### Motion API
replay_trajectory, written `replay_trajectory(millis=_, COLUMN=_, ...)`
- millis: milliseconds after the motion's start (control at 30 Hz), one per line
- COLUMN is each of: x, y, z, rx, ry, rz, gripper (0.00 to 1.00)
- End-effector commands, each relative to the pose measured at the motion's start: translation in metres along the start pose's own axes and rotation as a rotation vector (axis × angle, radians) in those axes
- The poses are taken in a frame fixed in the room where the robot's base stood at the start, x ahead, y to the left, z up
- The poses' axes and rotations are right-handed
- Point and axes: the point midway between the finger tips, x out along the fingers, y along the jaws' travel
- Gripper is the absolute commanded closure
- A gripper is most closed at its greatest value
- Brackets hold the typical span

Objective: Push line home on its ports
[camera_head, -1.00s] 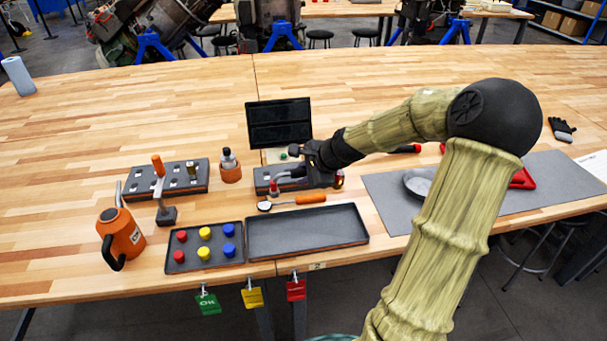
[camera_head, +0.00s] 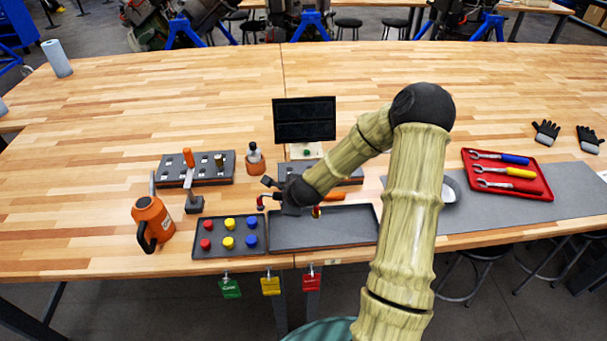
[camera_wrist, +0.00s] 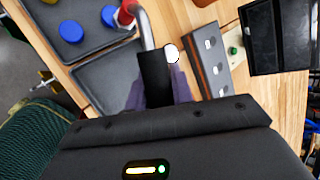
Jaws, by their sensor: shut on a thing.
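The line is a bent grey tube (camera_wrist: 147,28) with a black sleeve and a red end fitting. My gripper (camera_wrist: 158,88) is shut on the line at its sleeve, seen in the wrist view. In the head view my gripper (camera_head: 290,196) hangs near the back edge of the empty tray. A red end fitting of the line (camera_head: 261,202) shows left of it. The dark port block (camera_head: 347,177) lies behind my gripper and is partly hidden by my arm; its pale ports show right of the line in the wrist view (camera_wrist: 209,44). The line is apart from the block.
A dark screen (camera_head: 305,120) stands behind the block. An orange-handled tool (camera_head: 350,196) lies by the block. An orange jug (camera_head: 152,222) stands left.

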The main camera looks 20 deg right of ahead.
Motion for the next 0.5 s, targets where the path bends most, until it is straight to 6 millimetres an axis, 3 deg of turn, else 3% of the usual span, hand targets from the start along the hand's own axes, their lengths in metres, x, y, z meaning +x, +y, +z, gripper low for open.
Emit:
replay_trajectory(millis=100, x=0.003, y=0.026, z=0.012, rx=0.035, ry=0.021, rz=-0.004, gripper=1.00)
replay_trajectory(millis=300, x=0.007, y=0.061, z=0.019, rx=0.071, ry=0.049, rz=-0.024, gripper=1.00)
replay_trajectory(millis=500, x=0.008, y=0.070, z=0.018, rx=0.080, ry=0.056, rz=-0.035, gripper=1.00)
